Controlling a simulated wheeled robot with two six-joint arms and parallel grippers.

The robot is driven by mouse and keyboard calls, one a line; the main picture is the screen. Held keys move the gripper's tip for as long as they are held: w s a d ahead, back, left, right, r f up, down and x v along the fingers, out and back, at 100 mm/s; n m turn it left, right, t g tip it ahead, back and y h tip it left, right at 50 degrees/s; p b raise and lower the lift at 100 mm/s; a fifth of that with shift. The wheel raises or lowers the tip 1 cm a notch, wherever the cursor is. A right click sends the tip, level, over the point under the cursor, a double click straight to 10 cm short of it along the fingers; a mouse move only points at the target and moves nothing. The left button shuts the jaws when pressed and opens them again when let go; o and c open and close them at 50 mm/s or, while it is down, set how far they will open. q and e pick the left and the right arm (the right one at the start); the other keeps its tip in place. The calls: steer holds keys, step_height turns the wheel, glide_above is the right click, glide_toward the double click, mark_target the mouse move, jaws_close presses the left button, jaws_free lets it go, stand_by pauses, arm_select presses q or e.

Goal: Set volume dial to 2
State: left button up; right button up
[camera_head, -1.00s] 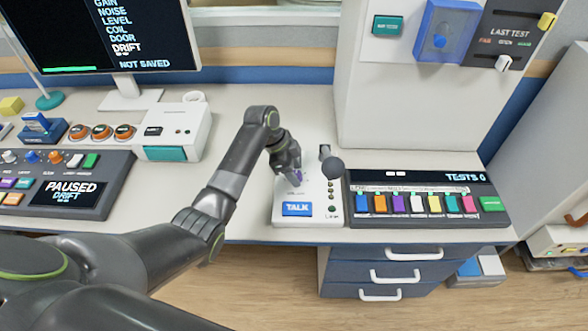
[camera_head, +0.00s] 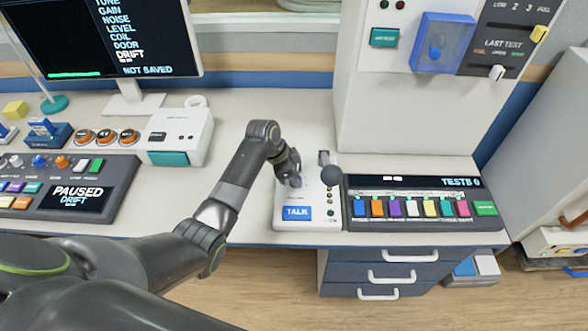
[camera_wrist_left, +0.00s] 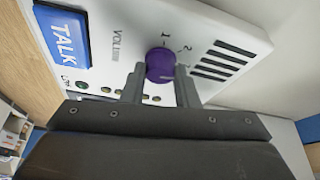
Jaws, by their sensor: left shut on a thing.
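The purple volume dial (camera_wrist_left: 161,66) is on the white talk box (camera_head: 326,215), beside printed numbers; 1 and 2 can be read near it in the left wrist view. My left gripper (camera_wrist_left: 160,78) is shut on the dial, with one finger on each side of it. In the head view my left gripper (camera_head: 291,180) comes down on the upper left of the box and hides the dial. The dial's pointer cannot be made out. The blue TALK button (camera_head: 297,213) is at the front of the box and also shows in the left wrist view (camera_wrist_left: 63,35).
A dark ball-topped stick (camera_head: 331,175) stands at the box's right, close to my gripper. A panel of coloured keys (camera_head: 425,208) adjoins on the right. A white box with a teal front (camera_head: 180,135) stands to the left, with bare counter between.

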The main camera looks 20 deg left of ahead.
arm_select(q)
steer(key=n+p, duration=0.1)
steer(key=n+t+p, duration=0.1)
steer(key=n+p, duration=0.2)
steer(key=shift+s+d+r+y+p, duration=0.1)
steer(key=shift+r+y+p, duration=0.2)
steer(key=shift+y+p, duration=0.1)
steer(key=shift+f+n+t+y+p, duration=0.2)
steer(key=shift+n+t+y+p, duration=0.3)
steer(key=shift+n+p, duration=0.9)
steer(key=shift+n, duration=0.3)
steer(key=o, duration=1)
steer(key=shift+f, duration=0.1)
steer(key=v, duration=1.7)
steer(key=shift+r+b, duration=0.3)
steer(key=shift+b, duration=0.05)
steer(key=shift+d, duration=0.1)
